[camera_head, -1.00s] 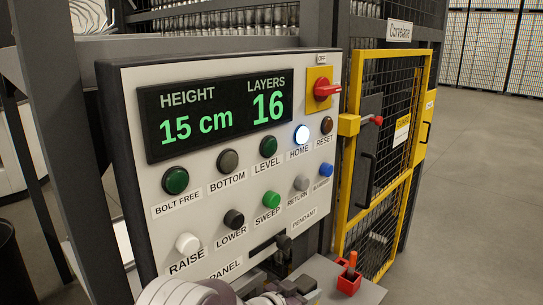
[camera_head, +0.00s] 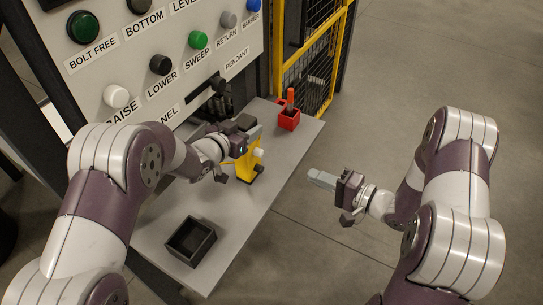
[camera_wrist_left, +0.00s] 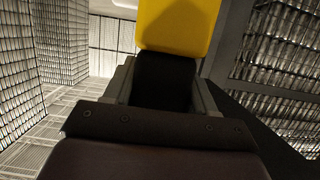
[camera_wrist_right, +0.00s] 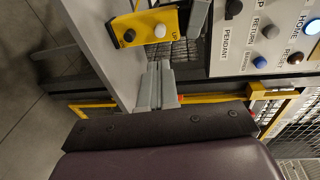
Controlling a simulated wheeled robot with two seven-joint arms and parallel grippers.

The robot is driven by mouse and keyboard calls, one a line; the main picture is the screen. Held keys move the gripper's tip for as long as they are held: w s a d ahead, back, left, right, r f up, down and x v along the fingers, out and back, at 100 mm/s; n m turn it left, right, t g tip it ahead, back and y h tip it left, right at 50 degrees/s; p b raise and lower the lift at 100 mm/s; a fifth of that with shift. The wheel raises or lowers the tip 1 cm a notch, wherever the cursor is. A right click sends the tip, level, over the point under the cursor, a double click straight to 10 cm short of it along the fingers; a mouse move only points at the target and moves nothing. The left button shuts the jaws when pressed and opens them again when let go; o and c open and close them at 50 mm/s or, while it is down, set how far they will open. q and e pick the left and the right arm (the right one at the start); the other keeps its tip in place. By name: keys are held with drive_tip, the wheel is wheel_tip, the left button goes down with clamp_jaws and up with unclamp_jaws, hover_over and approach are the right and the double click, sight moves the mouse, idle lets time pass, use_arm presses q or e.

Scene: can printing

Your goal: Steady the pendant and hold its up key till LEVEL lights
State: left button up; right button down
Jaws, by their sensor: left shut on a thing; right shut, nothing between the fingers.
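The yellow pendant (camera_head: 247,163) stands over the grey shelf below the panel, held by my left gripper (camera_head: 240,134). In the left wrist view its yellow body (camera_wrist_left: 178,25) rises from between the fingers, with a black part in the grip. In the right wrist view the pendant (camera_wrist_right: 142,29) shows a white key (camera_wrist_right: 160,30) beside the word UP and a black key (camera_wrist_right: 129,36). My right gripper (camera_head: 322,180) is shut and empty, out to the right of the pendant; its closed fingers (camera_wrist_right: 158,88) point toward it, apart from it. The LEVEL lamp's face is out of view now.
The control panel (camera_head: 180,85) stands behind the shelf (camera_head: 222,208). A black open box (camera_head: 190,241) sits at the shelf's front, and a red holder (camera_head: 289,118) with an orange-handled item at its far right. A yellow mesh gate (camera_head: 312,70) stands behind. Floor right of the shelf is clear.

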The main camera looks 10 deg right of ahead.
sight(261, 154)
drive_tip(key=x, duration=1.4)
drive_tip(key=shift+x, duration=1.05)
drive_tip(key=shift+r, duration=0.15)
use_arm(q)
drive_tip(key=shift+s+d+f, duration=0.1)
drive_tip(key=shift+d, duration=0.1)
use_arm(e)
drive_tip(key=shift+a, duration=0.15)
idle(1.0)
use_arm(q)
drive_tip(key=shift+f, duration=0.1)
use_arm(e)
drive_tip(key=shift+r, duration=0.1)
idle(1.3)
use_arm(q)
drive_tip(key=shift+a, duration=0.2)
use_arm(e)
drive_tip(key=v, duration=1.4)
drive_tip(key=shift+s, duration=0.15)
